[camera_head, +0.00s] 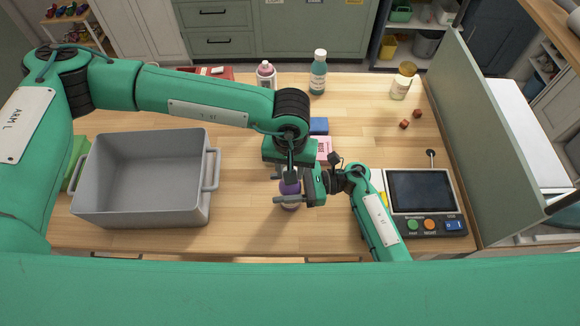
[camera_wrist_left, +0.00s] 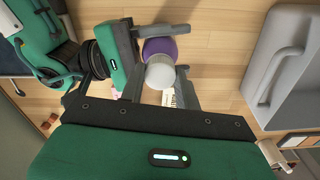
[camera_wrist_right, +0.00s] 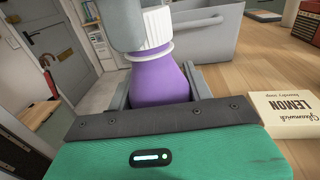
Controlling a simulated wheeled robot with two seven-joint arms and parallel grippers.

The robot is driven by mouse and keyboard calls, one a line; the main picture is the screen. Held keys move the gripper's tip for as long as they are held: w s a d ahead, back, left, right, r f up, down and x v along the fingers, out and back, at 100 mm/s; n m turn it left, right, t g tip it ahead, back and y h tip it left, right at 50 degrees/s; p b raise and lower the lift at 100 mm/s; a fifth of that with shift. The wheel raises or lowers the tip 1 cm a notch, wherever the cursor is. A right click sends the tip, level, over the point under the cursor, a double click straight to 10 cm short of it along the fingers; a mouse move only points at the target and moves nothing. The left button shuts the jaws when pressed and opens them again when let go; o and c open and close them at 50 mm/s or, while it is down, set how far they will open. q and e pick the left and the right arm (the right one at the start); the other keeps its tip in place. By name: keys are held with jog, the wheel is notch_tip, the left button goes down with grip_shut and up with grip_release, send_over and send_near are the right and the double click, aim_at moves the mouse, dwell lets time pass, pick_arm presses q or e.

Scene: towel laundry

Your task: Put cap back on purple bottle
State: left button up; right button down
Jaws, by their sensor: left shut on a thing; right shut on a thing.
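The purple bottle (camera_head: 290,188) stands upright on the wooden table near the front middle. My right gripper (camera_head: 278,188) is shut around its body from the right, and the purple body shows between the fingers in the right wrist view (camera_wrist_right: 160,78). The white ribbed cap (camera_wrist_right: 154,30) is at the top of the bottle's neck, upright and in line with it. My left gripper (camera_wrist_left: 158,82) is shut on the cap from above, and the cap shows between its fingers in the left wrist view (camera_wrist_left: 160,73). I cannot tell whether the cap is fully seated.
A grey bin (camera_head: 140,224) stands to the left. A device with a screen (camera_head: 420,192) stands at the right beside a green partition (camera_head: 490,130). A pink box (camera_head: 324,150) lies behind the grippers.

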pick_arm(q)
jog(key=m, duration=1.3)
jog(key=o, duration=0.9)
jog(key=shift+r, duration=0.1)
jog(key=shift+r, duration=2.15)
jog(key=shift+c, duration=0.2)
